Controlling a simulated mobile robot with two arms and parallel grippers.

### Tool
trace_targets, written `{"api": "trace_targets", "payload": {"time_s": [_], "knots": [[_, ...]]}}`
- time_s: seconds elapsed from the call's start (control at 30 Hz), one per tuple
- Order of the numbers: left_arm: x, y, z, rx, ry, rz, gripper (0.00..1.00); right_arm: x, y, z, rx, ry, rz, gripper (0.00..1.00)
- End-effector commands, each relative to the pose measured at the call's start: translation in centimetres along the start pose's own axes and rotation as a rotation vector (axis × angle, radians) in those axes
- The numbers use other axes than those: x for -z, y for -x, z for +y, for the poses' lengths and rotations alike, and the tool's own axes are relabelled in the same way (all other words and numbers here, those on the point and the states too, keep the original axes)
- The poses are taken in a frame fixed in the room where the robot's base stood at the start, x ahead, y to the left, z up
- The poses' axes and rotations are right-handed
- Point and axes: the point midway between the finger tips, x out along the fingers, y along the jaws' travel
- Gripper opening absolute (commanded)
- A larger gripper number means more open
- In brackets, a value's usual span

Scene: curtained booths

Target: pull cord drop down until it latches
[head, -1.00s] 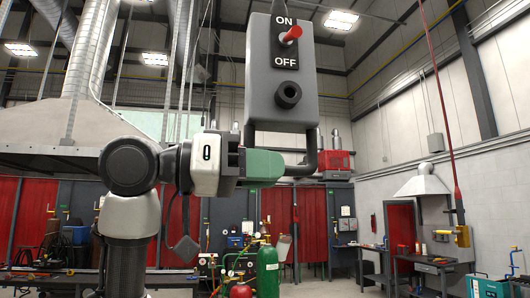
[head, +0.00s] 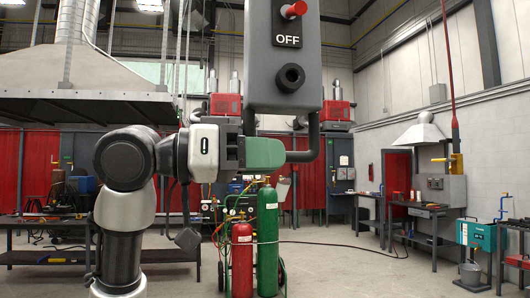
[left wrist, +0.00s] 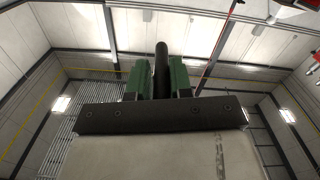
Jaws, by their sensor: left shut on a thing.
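The cord drop is a grey box (head: 285,75) with a red toggle, an OFF label and a dark round socket, in the upper middle of the head view. Its top is cut off by the frame edge. A dark handle loop (head: 303,155) hangs under it. My left gripper (head: 265,153) is shut on the lower bar of this handle, with green fingers around it. In the left wrist view the dark bar (left wrist: 161,66) stands between the green fingers (left wrist: 160,84). Whether the drop is latched cannot be seen. My right gripper is not in view.
A red cylinder (head: 242,258) and a green cylinder (head: 268,240) stand on the floor below the drop. A dark bench (head: 40,257) is at the left. A workbench (head: 420,210) and a teal machine (head: 477,236) are at the right. Open floor lies between.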

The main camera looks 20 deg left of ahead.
Motion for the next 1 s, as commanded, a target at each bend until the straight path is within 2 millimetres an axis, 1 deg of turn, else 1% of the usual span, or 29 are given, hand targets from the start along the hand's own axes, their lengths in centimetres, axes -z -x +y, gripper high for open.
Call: {"api": "trace_targets", "payload": {"time_s": [0.2, 0.23, 0.3, 0.37, 0.63, 0.73, 0.87, 1.0], "knots": [[-0.1, -0.1, -0.1, 0.001, 0.007, -0.005, 0.0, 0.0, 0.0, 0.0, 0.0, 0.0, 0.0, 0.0], [-0.1, -0.1, -0.1, 0.001, 0.007, -0.005, 0.24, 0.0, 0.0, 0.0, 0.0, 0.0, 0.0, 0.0], [-0.1, -0.1, -0.1, 0.001, 0.006, -0.004, 0.34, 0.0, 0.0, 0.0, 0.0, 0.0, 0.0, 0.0], [-0.1, -0.1, -0.1, 0.001, 0.005, -0.004, 0.42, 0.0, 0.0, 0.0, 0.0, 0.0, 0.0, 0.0], [0.0, 0.1, 0.0, 0.0, 0.002, 0.0, 0.42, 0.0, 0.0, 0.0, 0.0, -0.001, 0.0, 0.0], [0.0, 0.8, -0.1, 0.002, 0.001, 0.002, 0.42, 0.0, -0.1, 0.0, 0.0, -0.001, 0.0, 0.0], [-0.1, 2.8, -0.1, 0.004, 0.001, 0.002, 0.42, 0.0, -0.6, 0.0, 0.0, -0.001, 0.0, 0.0], [-0.1, 5.8, -0.2, 0.005, 0.002, 0.002, 0.42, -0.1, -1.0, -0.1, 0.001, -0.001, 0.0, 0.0]]}}
